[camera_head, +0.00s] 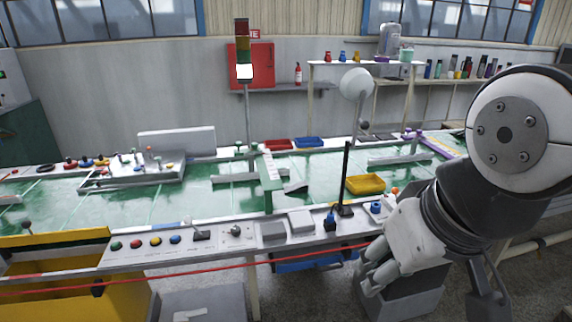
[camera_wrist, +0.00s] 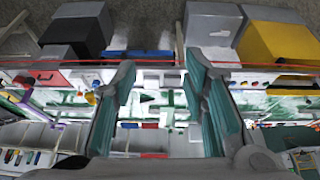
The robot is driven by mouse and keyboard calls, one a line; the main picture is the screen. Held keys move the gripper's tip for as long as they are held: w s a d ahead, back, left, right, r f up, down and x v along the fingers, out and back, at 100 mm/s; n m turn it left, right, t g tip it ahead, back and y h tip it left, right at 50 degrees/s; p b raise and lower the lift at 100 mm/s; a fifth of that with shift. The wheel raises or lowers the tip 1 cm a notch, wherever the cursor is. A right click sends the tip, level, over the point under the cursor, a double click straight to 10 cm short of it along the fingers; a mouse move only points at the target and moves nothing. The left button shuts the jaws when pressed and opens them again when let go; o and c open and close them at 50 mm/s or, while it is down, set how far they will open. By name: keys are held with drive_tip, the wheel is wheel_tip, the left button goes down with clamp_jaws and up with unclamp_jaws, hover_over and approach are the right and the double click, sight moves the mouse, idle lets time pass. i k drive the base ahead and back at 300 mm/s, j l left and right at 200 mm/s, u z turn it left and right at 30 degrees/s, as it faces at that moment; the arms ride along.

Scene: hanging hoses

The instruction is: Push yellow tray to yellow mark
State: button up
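The yellow tray (camera_head: 366,185) lies on the green-topped table, right of centre in the head view, just right of a thin black post. I cannot make out the tray for certain in the wrist view. I cannot pick out a clear yellow mark; a faint yellowish strip (camera_head: 440,148) shows on the table farther right, beside a purple edge. My gripper (camera_wrist: 163,80) is open and empty in the wrist view, its two fingers well apart. In the head view my arm hangs at the right, in front of the table and apart from the tray; the fingertips are not clear there.
A red hose (camera_head: 190,281) crosses in front of the table. A control panel (camera_head: 170,248) with coloured buttons lines the front edge. The black post (camera_head: 345,180) stands left of the tray. Red (camera_head: 277,144) and blue (camera_head: 308,141) trays lie behind. A yellow cabinet (camera_head: 75,290) stands front left.

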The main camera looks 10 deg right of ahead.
sight(366, 184)
drive_tip(key=i+l+z, duration=0.25)
drive_tip(key=i+l, duration=0.7)
drive_tip(key=l, duration=0.4)
drive_tip(key=i+l+z, duration=0.25)
drive_tip(key=i+l, duration=0.75)
drive_tip(key=l, duration=0.15)
